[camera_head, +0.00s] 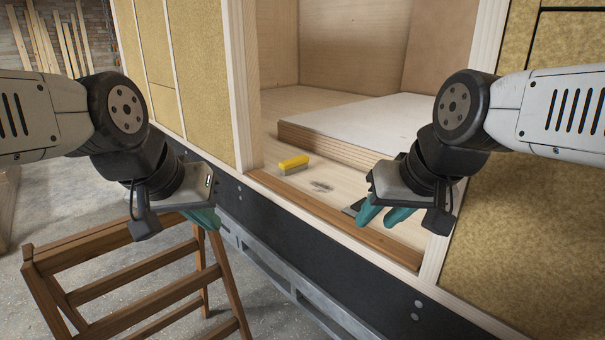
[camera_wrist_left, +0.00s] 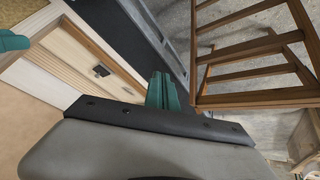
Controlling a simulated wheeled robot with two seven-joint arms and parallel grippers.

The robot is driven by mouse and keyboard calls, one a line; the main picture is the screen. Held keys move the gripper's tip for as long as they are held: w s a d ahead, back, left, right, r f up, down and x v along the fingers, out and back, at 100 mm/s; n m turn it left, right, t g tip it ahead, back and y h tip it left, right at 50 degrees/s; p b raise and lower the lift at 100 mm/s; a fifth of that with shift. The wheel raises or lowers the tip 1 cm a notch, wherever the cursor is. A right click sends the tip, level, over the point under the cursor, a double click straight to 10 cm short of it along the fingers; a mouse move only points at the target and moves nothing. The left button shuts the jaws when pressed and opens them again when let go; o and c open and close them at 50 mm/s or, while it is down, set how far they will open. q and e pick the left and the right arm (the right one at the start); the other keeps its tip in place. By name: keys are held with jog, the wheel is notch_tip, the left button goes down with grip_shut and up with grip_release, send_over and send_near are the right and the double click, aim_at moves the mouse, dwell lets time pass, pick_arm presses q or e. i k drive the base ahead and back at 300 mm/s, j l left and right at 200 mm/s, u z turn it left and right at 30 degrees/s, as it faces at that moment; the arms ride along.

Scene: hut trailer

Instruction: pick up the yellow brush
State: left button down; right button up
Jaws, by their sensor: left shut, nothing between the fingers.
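The yellow brush (camera_head: 293,165) lies on the wooden floor inside the doorway, near the left door post, with its pale bristle side down. My left gripper (camera_head: 207,219) is outside the hut, left of and nearer than the brush, above the stepladder. Its teal fingers are together and empty; they also show in the left wrist view (camera_wrist_left: 161,90). My right gripper (camera_head: 385,214) is over the right part of the door sill, right of the brush. Its teal fingers show a gap with nothing seen between them.
A wooden stepladder (camera_head: 130,262) stands below my left gripper. A thick white-topped panel (camera_head: 355,126) lies behind the brush. The brown sill (camera_head: 330,215) and dark trailer side (camera_head: 300,250) edge the doorway. A dark flat piece (camera_head: 351,208) lies beside my right gripper.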

aim_at(292, 165)
jog(key=i+j+z, duration=0.2)
jog(key=i+z, duration=0.3)
jog(key=i+j+z, duration=0.25)
jog(key=z, duration=0.25)
